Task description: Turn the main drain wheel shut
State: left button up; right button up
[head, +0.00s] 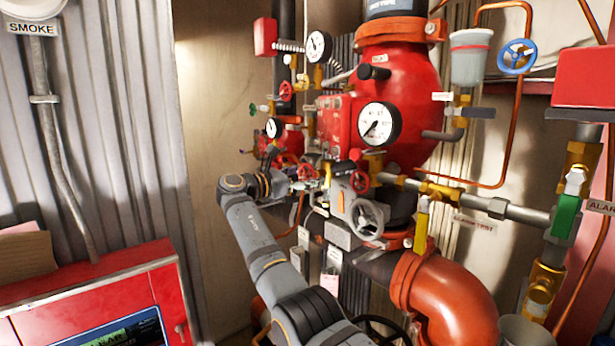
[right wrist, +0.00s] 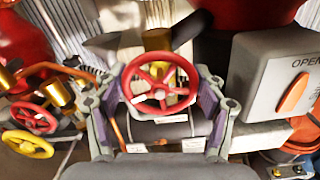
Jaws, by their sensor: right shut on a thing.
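A small red handwheel with spokes (right wrist: 160,104) sits between the two fingers of my right gripper (right wrist: 161,88) in the right wrist view. The finger pads press on its left and right rim, and the gripper is shut on it. I cannot read a label that names it as the main drain wheel. In the head view my right gripper (head: 297,184) reaches into the valve cluster from the left, and the held red wheel (head: 307,172) is small and partly hidden there. My left gripper is not in view.
A grey box marked OPEN with an orange indicator (right wrist: 293,92) stands right of the gripper. Another red wheel (right wrist: 32,118) and a yellow wheel (right wrist: 27,144) are at left. Gauges (head: 380,124), a red riser body (head: 405,80) and orange pipe (head: 450,300) crowd the right.

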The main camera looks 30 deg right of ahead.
jog(key=shift+c, duration=1)
